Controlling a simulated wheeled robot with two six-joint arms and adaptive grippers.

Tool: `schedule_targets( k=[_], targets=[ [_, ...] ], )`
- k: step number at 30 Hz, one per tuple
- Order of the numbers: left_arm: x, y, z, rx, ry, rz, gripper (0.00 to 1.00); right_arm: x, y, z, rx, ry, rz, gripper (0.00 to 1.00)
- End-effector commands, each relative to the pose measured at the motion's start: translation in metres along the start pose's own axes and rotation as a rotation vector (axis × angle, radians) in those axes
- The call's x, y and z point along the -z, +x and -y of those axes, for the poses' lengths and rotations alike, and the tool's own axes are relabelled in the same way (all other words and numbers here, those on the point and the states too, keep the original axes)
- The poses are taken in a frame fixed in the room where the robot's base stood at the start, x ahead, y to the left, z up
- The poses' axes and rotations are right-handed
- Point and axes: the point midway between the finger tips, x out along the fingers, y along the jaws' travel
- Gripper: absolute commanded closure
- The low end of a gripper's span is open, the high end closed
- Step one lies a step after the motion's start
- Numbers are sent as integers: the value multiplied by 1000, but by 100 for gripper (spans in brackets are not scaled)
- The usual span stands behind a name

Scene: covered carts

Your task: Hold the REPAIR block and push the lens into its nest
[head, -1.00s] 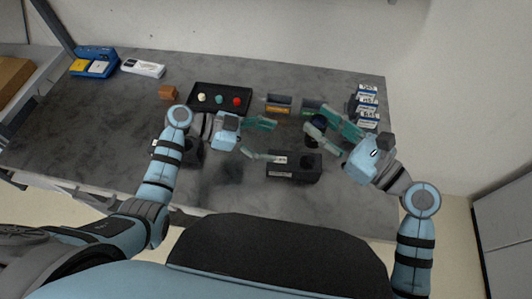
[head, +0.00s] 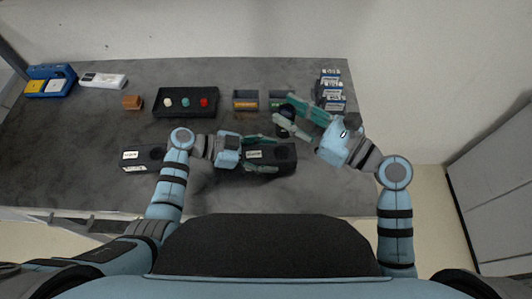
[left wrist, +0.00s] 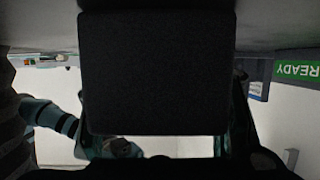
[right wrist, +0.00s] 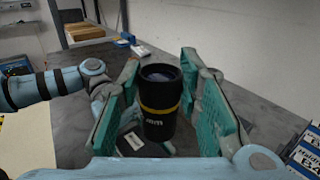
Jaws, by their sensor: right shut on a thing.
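A black block (head: 284,168) with a white label and a round nest at its right end lies near the table's front edge; I cannot read its label. My left gripper (head: 266,154) has one finger behind the block and one in front, not clearly squeezing it. The block (left wrist: 160,70) fills the left wrist view between the fingers. My right gripper (head: 294,117) is shut on the lens, a black cylinder (right wrist: 158,110) with a yellow band, upright between green pads. In the head view the lens (head: 286,112) is behind the nest, apart from it.
A second labelled black block (head: 146,151) lies left. Behind stand a black tray (head: 185,112) with three coloured knobs, two small bins (head: 245,106) and several labelled boxes (head: 331,90) at the right. An orange cube (head: 132,102) is at back left.

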Motion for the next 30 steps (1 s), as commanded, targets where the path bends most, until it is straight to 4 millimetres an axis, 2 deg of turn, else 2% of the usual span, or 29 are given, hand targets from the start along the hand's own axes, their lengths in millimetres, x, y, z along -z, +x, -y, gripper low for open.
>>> schedule_targets(
  k=[1, 5, 13, 20, 30],
  targets=[
    [0, 0, 0, 0, 0, 0, 57, 0, 0, 0, 0, 0, 1, 100],
    [0, 0, 0, 0, 0, 0, 78, 0, 0, 0, 0, 0, 1, 100],
    [0, 0, 0, 0, -1, 1, 78, 4, 0, 0, -15, -1, -4, 100],
    [0, 0, 0, 0, -1, 1, 78, 39, 1, 3, -132, -15, -9, 100],
    [0, 0, 0, 0, -1, 1, 78, 111, 1, 2, -130, -14, -9, 100]
  ],
)
